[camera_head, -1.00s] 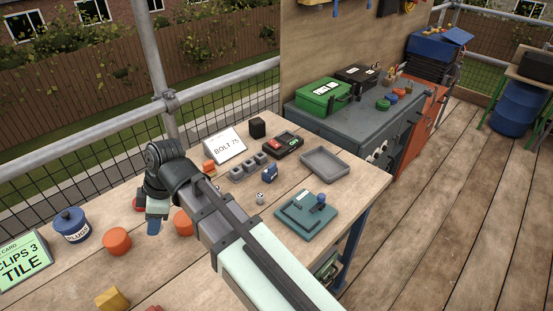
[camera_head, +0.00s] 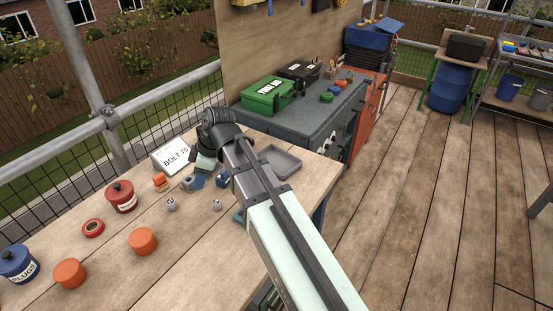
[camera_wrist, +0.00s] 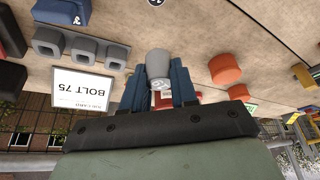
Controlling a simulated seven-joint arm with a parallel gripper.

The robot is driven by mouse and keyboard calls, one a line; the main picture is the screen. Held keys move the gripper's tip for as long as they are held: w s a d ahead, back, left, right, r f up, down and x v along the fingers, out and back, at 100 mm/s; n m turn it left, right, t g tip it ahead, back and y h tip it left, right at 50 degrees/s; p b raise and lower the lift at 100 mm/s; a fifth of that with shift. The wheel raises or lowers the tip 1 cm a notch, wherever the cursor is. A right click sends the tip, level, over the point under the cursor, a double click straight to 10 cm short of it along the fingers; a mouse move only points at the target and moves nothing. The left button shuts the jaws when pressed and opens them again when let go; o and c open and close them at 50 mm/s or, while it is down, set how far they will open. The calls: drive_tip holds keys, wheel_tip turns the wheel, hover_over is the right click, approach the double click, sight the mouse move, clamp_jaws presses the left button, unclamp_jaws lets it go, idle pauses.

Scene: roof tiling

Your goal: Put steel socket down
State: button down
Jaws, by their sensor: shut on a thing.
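My gripper (camera_wrist: 158,82) is shut on the steel socket (camera_wrist: 157,64), a short grey cylinder held between the two blue fingers in the wrist view. A row of grey blocks with square openings (camera_wrist: 82,50) lies beside the held socket in that view, apart from it. In the head view my gripper (camera_head: 203,178) is over the bench near these blocks (camera_head: 187,184), in front of the white "BOLT 75" card (camera_head: 172,155). There my wrist and fingers hide the socket and part of the row. I cannot tell the socket's height above the bench.
Orange tubs (camera_head: 142,241), a red tin (camera_head: 121,197), a blue "PLUGS" tin (camera_head: 18,263) and small metal pieces (camera_head: 171,204) stand on the wooden bench (camera_head: 190,260). A grey tray (camera_head: 277,160) is behind my arm.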

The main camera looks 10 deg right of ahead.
drive_tip(key=w+d+m+t, duration=0.1)
drive_tip(key=w+d+m, duration=0.3)
drive_tip(key=d, duration=0.5)
drive_tip(key=w+d+m+t, duration=0.1)
drive_tip(key=w+d, duration=0.4)
drive_tip(key=d, duration=0.4)
drive_tip(key=m+t+h, duration=0.2)
drive_tip(key=m+h, duration=0.3)
drive_tip(key=m, duration=0.6)
hover_over(271, 162)
drive_tip(key=s, duration=0.2)
drive_tip(key=shift+w+a+f, duration=0.1)
drive_tip(key=shift+w+f, duration=0.05)
drive_tip(key=shift+f, duration=4.35)
drive_tip(key=shift+f, duration=0.15)
drive_tip(key=c, duration=1.2)
unclamp_jaws()
drive_tip(key=shift+o, duration=0.2)
drive_tip(key=v, duration=1.2)
drive_tip(key=shift+d, duration=0.2)
